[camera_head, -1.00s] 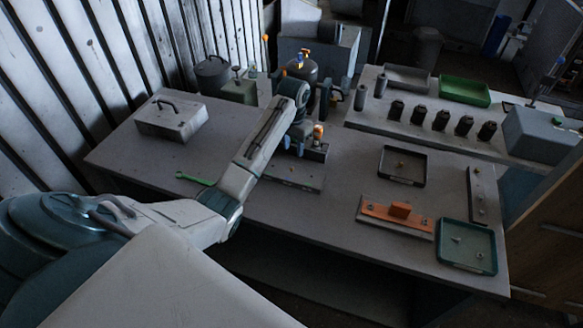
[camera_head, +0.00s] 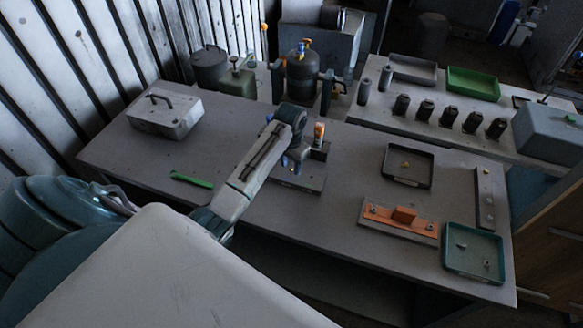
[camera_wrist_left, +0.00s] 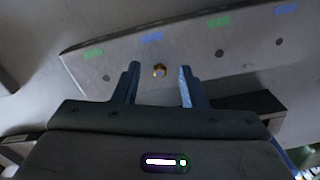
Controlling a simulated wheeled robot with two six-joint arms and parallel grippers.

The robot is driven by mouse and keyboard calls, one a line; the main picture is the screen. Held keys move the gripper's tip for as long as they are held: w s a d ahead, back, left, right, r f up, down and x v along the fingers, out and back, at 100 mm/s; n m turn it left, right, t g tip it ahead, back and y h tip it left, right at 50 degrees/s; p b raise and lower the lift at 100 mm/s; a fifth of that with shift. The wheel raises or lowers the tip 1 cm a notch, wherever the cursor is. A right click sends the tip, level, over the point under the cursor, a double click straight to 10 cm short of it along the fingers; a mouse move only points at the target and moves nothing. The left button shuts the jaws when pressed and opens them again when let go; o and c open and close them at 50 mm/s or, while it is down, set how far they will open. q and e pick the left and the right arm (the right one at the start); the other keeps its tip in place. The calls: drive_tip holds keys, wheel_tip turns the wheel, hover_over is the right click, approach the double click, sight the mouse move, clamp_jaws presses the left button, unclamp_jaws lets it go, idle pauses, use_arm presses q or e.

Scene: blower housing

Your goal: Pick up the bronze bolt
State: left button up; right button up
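A small bronze bolt (camera_wrist_left: 159,70) shows in the left wrist view, on a grey plate (camera_wrist_left: 110,72) with holes and green and blue marks. It appears between the two blue fingers of my left gripper (camera_wrist_left: 157,78), which are apart with a gap on both sides of the bolt. In the head view my left gripper (camera_head: 289,166) is just above the grey plate (camera_head: 308,184); the bolt there is hidden or too small to tell. Another small yellowish piece (camera_head: 405,164) lies in the black tray (camera_head: 386,178). My right gripper is not in view.
A block with an orange-topped piece (camera_head: 319,131) stands right beside the gripper. A green tool (camera_head: 190,180) and a metal box (camera_head: 165,113) lie left. An orange part (camera_head: 404,214) and a teal tray (camera_head: 472,275) are right.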

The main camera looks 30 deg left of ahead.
use_arm(q)
drive_tip(key=shift+s+d+r, duration=0.1)
drive_tip(key=shift+s+r, duration=0.1)
drive_tip(key=shift+s, duration=0.05)
drive_tip(key=shift+w+a+f, duration=0.2)
drive_tip(key=shift+w+f, duration=0.1)
drive_tip(key=shift+f, duration=0.2)
drive_tip(key=shift+s+d+r, duration=0.1)
drive_tip(key=shift+s+r, duration=0.05)
drive_tip(key=shift+c, duration=0.2)
drive_tip(key=c, duration=0.8)
